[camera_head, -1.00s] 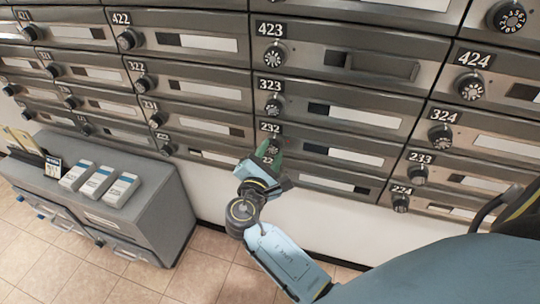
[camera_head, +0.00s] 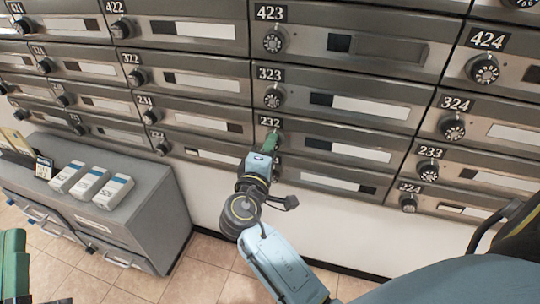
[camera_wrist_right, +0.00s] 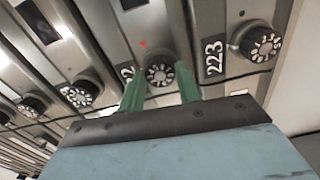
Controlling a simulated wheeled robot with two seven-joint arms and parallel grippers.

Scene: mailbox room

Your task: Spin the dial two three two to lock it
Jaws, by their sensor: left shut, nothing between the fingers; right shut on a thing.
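The mailbox plate 232 (camera_head: 270,121) shows in the head view, with its dial (camera_head: 273,134) mostly hidden behind my right gripper. My right gripper (camera_head: 270,142) reaches up to it with green fingers. In the right wrist view the dial (camera_wrist_right: 160,74) is round and black with white numerals, and sits between the two green fingertips (camera_wrist_right: 161,80), which are shut on it. The numeral it points at is too small to read. My left gripper (camera_head: 14,265) is shut and empty, partly in view at the lower left edge, far from the dial.
Dial 323 (camera_head: 272,98) is just above, and plate 223 (camera_wrist_right: 213,57) with its own dial (camera_wrist_right: 260,43) is close beside in the wrist view. A grey cabinet (camera_head: 150,215) with white boxes (camera_head: 92,184) on top stands at the left. The white wall below the mailboxes is clear.

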